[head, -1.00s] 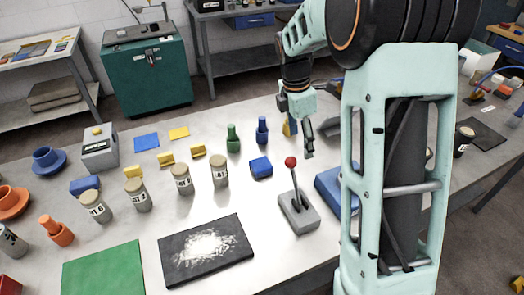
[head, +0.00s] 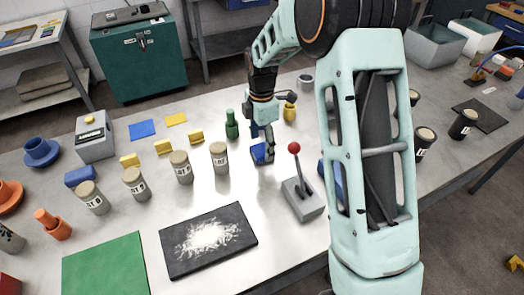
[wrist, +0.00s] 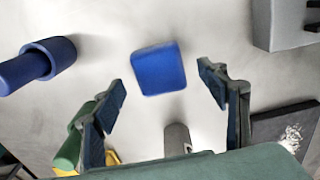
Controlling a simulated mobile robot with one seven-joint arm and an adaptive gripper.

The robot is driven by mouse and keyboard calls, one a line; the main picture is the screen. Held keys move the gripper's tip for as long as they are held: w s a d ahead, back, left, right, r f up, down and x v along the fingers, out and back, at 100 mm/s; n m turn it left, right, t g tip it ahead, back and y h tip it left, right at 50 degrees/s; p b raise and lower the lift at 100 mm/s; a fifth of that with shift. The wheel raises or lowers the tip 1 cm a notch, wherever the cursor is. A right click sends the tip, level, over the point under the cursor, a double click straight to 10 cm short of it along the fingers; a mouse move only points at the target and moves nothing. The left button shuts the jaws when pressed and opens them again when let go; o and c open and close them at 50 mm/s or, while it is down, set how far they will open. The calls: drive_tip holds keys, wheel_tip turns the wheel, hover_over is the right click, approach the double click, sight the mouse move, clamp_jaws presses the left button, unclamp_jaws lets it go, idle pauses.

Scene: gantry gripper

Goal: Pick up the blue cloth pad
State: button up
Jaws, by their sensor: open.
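The blue cloth pad (head: 261,155), a small rounded block shape, lies on the grey table left of the red-knobbed lever. In the wrist view the pad (wrist: 158,70) shows whole, slightly turned, between and a little beyond my fingertips. My gripper (head: 263,141) points down above the pad and hides part of it in the head view. In the wrist view my gripper (wrist: 163,82) is open, one finger to each side of the pad, with clear gaps. I cannot tell how high the fingertips are above the table.
The lever box (head: 303,199) stands close on the right. A green bottle shape (head: 232,125) and a lidded jar (head: 219,158) stand on the left. A blue peg in a ring (wrist: 38,65) shows in the wrist view. A black powder-covered mat (head: 208,240) lies nearer.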

sight(262, 149)
drive_tip(key=shift+f, duration=1.25)
drive_tip(key=shift+w, duration=0.1)
drive_tip(key=c, duration=1.1)
wheel_tip(262, 149, up, 10)
drive_tip(key=shift+r+b, duration=0.1)
drive_tip(key=shift+b, duration=0.35)
